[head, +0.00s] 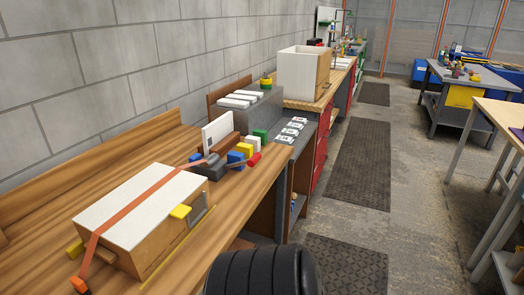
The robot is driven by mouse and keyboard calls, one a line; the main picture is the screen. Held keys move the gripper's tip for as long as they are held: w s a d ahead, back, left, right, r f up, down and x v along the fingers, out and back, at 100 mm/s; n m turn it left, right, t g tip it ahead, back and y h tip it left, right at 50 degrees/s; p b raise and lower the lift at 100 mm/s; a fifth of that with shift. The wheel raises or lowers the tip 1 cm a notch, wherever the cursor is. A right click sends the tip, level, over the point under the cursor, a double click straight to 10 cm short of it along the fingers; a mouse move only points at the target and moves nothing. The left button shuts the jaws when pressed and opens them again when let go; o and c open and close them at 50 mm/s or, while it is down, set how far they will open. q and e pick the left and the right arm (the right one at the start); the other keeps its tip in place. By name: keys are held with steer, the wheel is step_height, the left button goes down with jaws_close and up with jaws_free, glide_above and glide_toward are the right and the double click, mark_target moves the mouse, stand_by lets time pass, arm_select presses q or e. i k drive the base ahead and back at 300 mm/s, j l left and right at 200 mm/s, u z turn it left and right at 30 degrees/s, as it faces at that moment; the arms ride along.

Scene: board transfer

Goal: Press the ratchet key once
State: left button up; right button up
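A wooden box with a white lid (140,205) stands on the wooden bench at the left, with an orange strap (148,193) running across its top. The strap's far end reaches a dark grey block (208,167) behind the box. A thin lever with a red grip (254,160) lies beside this block, angled to the right. I cannot tell for sure which of these parts is the ratchet key. Neither of my grippers is in view.
Blue and yellow blocks and an upright white board (217,131) stand close behind the grey block. A grey stand (253,121) carries white bars. A large open box (298,73) is farther back. The bench's front right (225,215) is bare. Dark mats (345,265) lie on the floor.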

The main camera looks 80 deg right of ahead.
mark_target(196, 156)
steer(key=z, duration=2.3)
